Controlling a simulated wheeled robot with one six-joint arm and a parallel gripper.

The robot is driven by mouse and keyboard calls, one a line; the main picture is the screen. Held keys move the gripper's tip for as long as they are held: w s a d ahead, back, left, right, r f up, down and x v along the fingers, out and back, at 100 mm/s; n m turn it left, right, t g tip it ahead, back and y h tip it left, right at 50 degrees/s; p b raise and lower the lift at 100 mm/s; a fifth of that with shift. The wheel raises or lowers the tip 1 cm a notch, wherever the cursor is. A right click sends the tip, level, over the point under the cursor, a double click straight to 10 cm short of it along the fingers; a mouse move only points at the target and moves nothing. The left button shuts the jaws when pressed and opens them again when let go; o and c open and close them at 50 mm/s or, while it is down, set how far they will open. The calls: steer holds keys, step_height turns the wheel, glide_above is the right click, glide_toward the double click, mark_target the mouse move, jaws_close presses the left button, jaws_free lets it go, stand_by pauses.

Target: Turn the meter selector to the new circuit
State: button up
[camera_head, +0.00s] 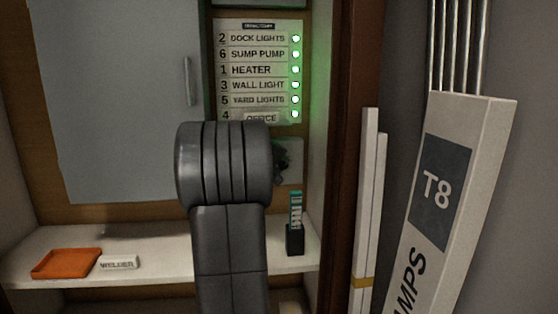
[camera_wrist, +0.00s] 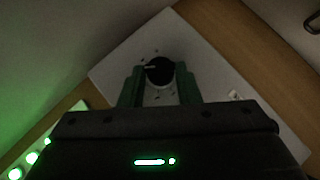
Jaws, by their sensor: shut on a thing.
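The meter selector is a round black knob (camera_wrist: 160,70) with a white pointer line, on a pale panel with small marks around it. In the wrist view my gripper (camera_wrist: 160,88) has its green fingers on both sides of the knob, shut on it. In the head view my dark grey arm hides most of the meter panel (camera_head: 290,160), and only a dark bit of the gripper shows at its right edge. The knob itself is hidden there. The circuit list (camera_head: 258,70) above shows numbered labels with green lamps lit; the lowest label, OFFICE, is partly covered by my arm.
A grey cabinet door (camera_head: 120,100) is at the left. The shelf (camera_head: 160,245) holds an orange tray (camera_head: 66,263), a WELDER label (camera_head: 119,262) and a small dark holder (camera_head: 295,239) with green-topped items. A T8 lamp box (camera_head: 440,190) and white strips (camera_head: 367,200) stand at the right.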

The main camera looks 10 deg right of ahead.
stand_by(0.6)
steer(key=o, duration=1)
steer(key=shift+c, duration=0.2)
steer(key=p+v, duration=0.1)
steer(key=v, duration=1.2)
steer(key=shift+s+r, duration=0.25)
steer(key=shift+s, duration=0.1)
steer(key=b+x, duration=0.1)
steer(key=x, duration=1.3)
steer(key=shift+a+f, duration=0.15)
steer(key=shift+a, duration=0.1)
